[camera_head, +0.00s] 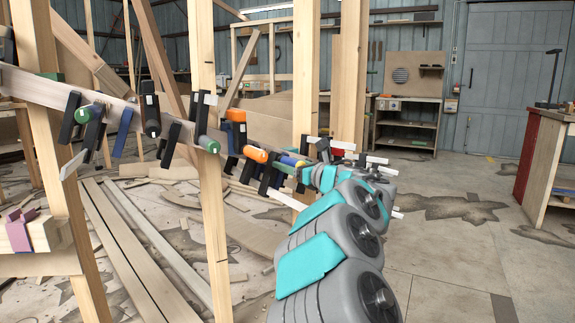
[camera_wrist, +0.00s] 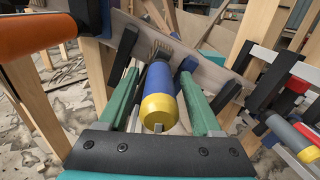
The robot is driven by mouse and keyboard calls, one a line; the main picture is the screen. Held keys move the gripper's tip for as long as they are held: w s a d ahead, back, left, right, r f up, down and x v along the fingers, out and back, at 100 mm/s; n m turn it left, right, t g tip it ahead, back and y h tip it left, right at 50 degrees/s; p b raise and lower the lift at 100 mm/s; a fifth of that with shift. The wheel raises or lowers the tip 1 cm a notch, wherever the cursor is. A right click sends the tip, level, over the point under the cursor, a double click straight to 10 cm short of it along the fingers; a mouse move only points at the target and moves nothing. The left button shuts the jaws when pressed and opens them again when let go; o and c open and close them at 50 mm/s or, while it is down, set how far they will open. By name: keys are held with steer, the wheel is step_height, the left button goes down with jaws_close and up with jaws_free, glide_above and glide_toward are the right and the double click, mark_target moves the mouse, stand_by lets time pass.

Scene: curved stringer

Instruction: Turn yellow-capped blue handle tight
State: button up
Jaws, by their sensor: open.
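The blue handle with a yellow cap (camera_wrist: 159,92) is in the middle of the wrist view, its cap towards the camera. It belongs to a clamp on the curved wooden strip (camera_wrist: 205,72). In the head view the handle (camera_head: 290,161) is small, right beside my gripper (camera_head: 304,174). In the wrist view my gripper (camera_wrist: 158,78) is open, with one green finger on each side of the handle. A gap shows between the handle and each finger near the cap; contact near the tips cannot be told.
An orange handle (camera_wrist: 45,35) is close at the wrist view's upper left. Dark clamp bars and red and grey handles (camera_wrist: 290,130) crowd the right. Wooden posts (camera_head: 209,150) stand along the strip. Clear floor (camera_head: 450,240) lies to the right.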

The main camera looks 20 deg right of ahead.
steer(key=shift+w+a+r, duration=0.1)
steer(key=shift+w+a, duration=0.05)
steer(key=shift+w, duration=0.25)
jaws_close()
stand_by(0.4)
